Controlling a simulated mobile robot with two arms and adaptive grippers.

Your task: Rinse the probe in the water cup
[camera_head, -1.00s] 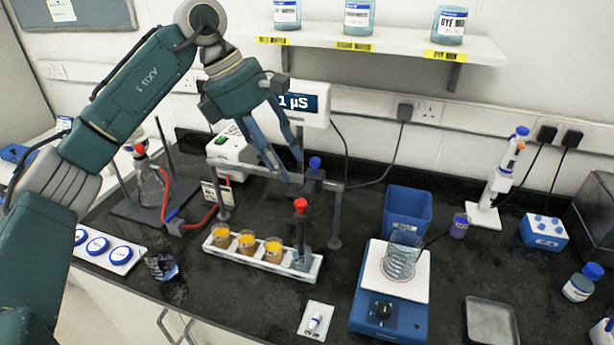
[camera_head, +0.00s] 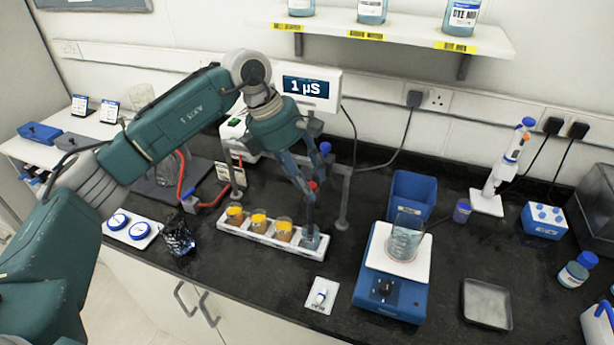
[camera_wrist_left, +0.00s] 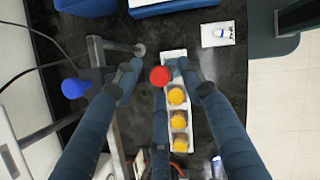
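The red-capped probe (camera_head: 312,185) stands at the right end of a white rack (camera_head: 262,238), its lower end in or over the water cup (camera_head: 311,239). Three cups of orange-yellow liquid (camera_head: 259,222) fill the rest of the rack. My left gripper (camera_head: 310,205) is lowered over the probe. In the left wrist view, the red cap (camera_wrist_left: 160,76) shows between the spread fingers (camera_wrist_left: 158,70), with gaps on both sides; no grip is visible. The fingers partly hide the probe's shaft in the head view. The right gripper is not in view.
A grey stand (camera_head: 344,195) rises close behind the rack, with a blue knob (camera_head: 325,148). A meter (camera_head: 309,88) reads 1 µS. A blue scale (camera_head: 390,290) with a beaker (camera_head: 404,237) stands right. A small white card (camera_head: 321,295) lies in front.

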